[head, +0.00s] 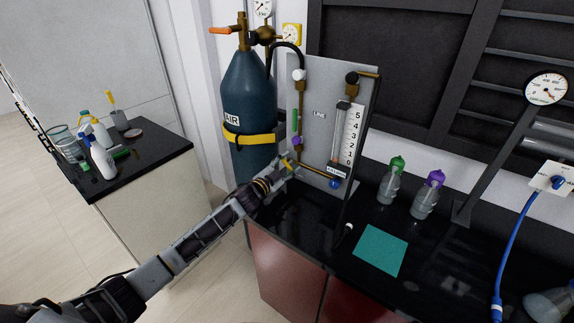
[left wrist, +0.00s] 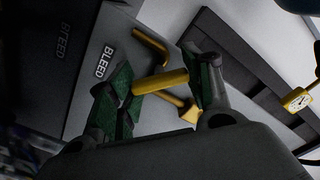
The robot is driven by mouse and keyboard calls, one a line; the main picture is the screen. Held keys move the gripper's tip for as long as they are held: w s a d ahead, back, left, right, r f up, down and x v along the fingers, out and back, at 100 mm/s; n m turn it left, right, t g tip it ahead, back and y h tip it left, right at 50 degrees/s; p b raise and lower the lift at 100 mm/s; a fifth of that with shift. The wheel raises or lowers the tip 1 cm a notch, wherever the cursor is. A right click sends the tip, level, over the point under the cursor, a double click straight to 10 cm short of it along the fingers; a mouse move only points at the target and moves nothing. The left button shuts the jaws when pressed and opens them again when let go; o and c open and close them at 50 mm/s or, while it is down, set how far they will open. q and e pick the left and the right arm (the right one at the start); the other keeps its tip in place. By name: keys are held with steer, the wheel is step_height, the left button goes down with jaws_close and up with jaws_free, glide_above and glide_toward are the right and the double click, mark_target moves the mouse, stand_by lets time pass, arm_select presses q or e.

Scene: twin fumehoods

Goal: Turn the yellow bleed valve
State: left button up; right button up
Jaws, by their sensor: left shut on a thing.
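The yellow bleed valve handle (left wrist: 160,82) shows in the left wrist view as a yellow bar between the green-padded fingers of my left gripper (left wrist: 165,88). A brass pipe lies just behind it, and a "BLEED" label (left wrist: 104,62) is on the grey panel beside it. In the head view my left gripper (head: 287,166) is at the lower left of the grey panel (head: 318,98), shut on the handle. The handle is mostly hidden there by the gripper. My right gripper is not in view.
A dark blue AIR cylinder (head: 248,98) with a yellow strap stands close behind my left arm. Two bottles, green-capped (head: 391,182) and purple-capped (head: 428,195), and a teal mat (head: 380,250) are on the black bench right of the panel. A side counter (head: 155,158) with bottles stands left.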

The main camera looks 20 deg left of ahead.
arm_select(q)
steer(key=m, duration=0.5)
steer(key=shift+f+m, duration=0.1)
steer(key=shift+m, duration=0.2)
steer(key=shift+s+d+f+m, duration=0.1)
steer(key=shift+m, duration=2)
steer(key=o, duration=1)
steer(key=shift+o, duration=0.2)
steer(key=shift+v, duration=6)
